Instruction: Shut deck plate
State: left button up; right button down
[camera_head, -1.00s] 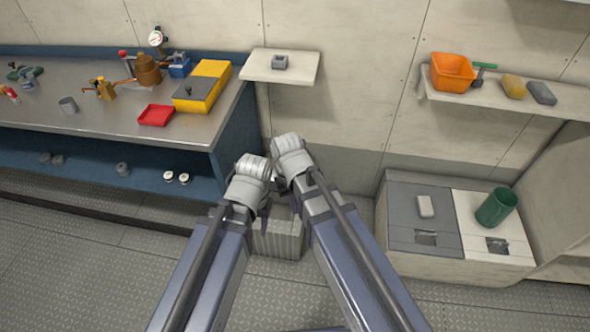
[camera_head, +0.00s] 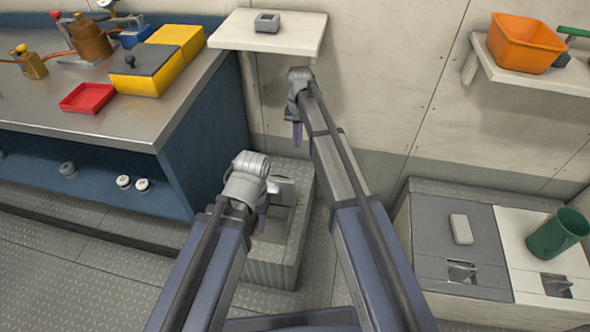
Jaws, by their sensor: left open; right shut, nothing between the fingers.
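A low ribbed metal box (camera_head: 270,272) stands on the floor between my arms. Its top shows a recessed grey opening (camera_head: 273,226), with a light grey piece (camera_head: 284,190) behind it that looks like the raised deck plate; my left wrist hides part of it. My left gripper (camera_head: 263,218) points down over the box's top, largely hidden behind its wrist, and is open. Whether it touches anything cannot be told. My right gripper (camera_head: 297,134) hangs above and behind the box, near the wall, shut and empty.
A blue workbench (camera_head: 200,140) with a red tray (camera_head: 87,97) and yellow case (camera_head: 145,72) is at left. A wall shelf (camera_head: 268,38) is above. Right stands a two-lid locker (camera_head: 428,240) with a green cup (camera_head: 558,234) on top. Floor at left is clear.

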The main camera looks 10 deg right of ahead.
jog(key=s+a+f+b, duration=0.1)
jog(key=s+f+b, duration=0.3)
jog(key=f+b, duration=0.6)
jog(key=shift+s+a+f, duration=0.2)
jog(key=shift+s+a, duration=0.1)
jog(key=shift+s, duration=0.1)
dwell(0.3)
